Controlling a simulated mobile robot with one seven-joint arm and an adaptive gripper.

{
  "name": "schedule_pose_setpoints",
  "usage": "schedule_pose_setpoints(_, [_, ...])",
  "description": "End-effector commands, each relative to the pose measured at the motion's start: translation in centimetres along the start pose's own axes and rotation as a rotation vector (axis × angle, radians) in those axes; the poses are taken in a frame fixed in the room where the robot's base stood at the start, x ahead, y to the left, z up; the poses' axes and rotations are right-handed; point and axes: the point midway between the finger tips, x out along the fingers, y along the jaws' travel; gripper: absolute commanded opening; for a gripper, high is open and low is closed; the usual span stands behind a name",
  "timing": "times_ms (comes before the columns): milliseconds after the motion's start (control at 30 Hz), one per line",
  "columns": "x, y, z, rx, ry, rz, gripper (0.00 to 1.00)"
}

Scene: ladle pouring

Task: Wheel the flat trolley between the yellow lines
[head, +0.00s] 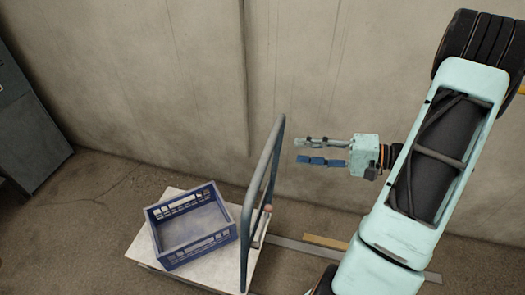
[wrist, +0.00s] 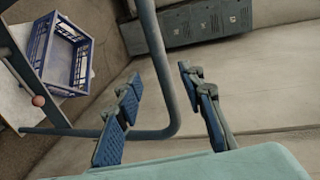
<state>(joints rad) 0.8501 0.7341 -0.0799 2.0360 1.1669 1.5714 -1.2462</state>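The flat trolley (head: 180,194) has a pale deck and an upright blue-grey tube handle (head: 262,180) on its right side. A blue crate (head: 205,243) sits on the deck; it also shows in the wrist view (wrist: 84,60). My gripper (head: 298,151) is open and empty, just right of the handle's upper part, with a small gap to it. In the wrist view, the handle tube (wrist: 153,45) runs in front of the opening between my fingers. A short yellowish strip (head: 325,242) lies on the floor right of the trolley; a second line is not clearly seen.
A concrete wall (head: 180,80) stands close behind the trolley. A grey locker (head: 30,130) stands at the left; lockers also show in the wrist view (wrist: 195,22). A long grey strip (head: 300,247) lies on the floor by the yellowish one. Floor left of the trolley is clear.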

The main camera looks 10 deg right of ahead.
Motion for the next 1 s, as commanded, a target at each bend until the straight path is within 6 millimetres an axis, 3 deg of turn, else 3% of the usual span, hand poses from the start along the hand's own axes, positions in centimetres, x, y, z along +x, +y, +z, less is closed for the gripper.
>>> schedule_pose_setpoints(400, [7.2,0.0,0.2,0.001,-0.007,0.001,0.36])
schedule_pose_setpoints(600, [9.7,0.0,0.1,0.000,-0.005,0.003,0.36])
schedule_pose_setpoints(1000, [10.6,0.1,0.1,0.000,-0.003,0.003,0.36])
